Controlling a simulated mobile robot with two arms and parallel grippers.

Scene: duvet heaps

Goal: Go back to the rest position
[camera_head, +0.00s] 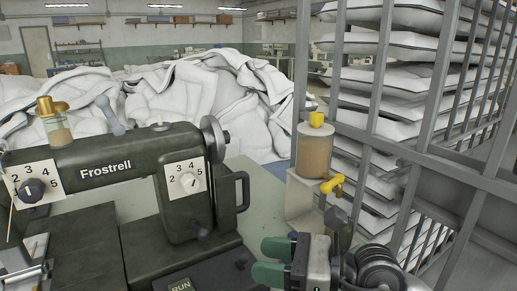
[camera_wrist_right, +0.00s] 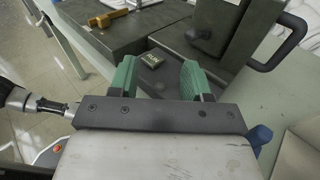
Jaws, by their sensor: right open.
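My right gripper (camera_head: 268,261) is at the bottom of the head view, beside the front right of the dark sewing machine (camera_head: 105,158) marked Frostrell. Its two green fingers are apart with nothing between them. In the right wrist view the open right gripper (camera_wrist_right: 159,80) faces a dark base with a small RUN button (camera_wrist_right: 152,60), which shows beyond the gap. I cannot tell whether the fingers touch the base. The RUN label (camera_head: 181,286) also shows at the bottom of the head view.
A dispenser with a yellow tap (camera_head: 314,155) stands right of the machine on the pale green table (camera_head: 262,192). A metal cage rack (camera_head: 436,160) with stacked white pillows (camera_head: 375,127) closes off the right. White duvet heaps (camera_head: 210,95) lie behind. A black handle (camera_wrist_right: 283,45) sticks out from the machine.

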